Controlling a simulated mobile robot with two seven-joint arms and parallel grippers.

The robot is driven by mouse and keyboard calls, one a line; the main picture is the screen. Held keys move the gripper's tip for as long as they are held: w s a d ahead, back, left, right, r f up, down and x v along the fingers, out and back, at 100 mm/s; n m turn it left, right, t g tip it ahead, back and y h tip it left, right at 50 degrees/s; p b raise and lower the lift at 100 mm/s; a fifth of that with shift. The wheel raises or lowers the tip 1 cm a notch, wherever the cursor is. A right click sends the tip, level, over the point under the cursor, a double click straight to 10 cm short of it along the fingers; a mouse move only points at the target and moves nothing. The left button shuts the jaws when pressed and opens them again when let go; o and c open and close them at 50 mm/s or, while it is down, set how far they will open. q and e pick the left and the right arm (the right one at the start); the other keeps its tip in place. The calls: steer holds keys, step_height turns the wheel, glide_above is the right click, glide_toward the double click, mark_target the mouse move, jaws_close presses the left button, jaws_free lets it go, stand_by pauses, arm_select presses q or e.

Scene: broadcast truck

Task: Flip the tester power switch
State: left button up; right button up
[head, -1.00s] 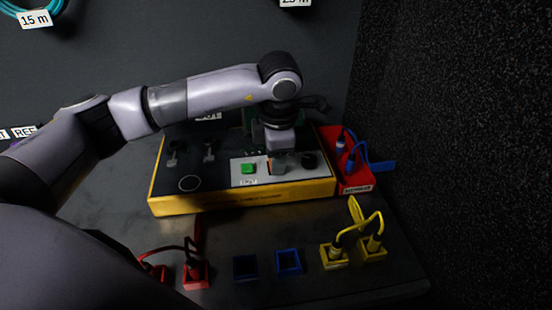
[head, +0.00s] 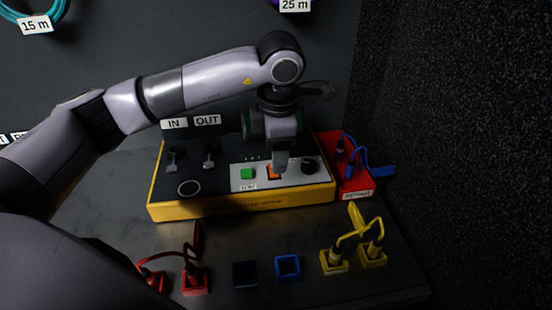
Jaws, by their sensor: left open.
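The tester (head: 240,203) is a yellow-edged box with a dark top, standing on the bench. Its light panel carries a green button (head: 247,173), an orange switch (head: 273,172) and a dark round knob (head: 309,166). My left gripper (head: 281,168) points down over the panel, with its fingertips at or just above the right side of the orange switch. Contact cannot be made out. The fingers partly hide the switch and the panel between it and the knob. My left gripper is open with nothing visible in it. My right gripper is not in view.
A red box (head: 357,183) with blue-cabled plugs stands against the tester's right end. In front are red sockets (head: 195,282), blue sockets (head: 288,265) and yellow sockets (head: 334,263) with looped cables. A dark speckled wall (head: 450,130) closes the right side.

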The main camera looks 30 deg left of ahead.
arm_select(q)
steer(key=r, duration=0.3)
steer(key=shift+s+d, duration=0.2)
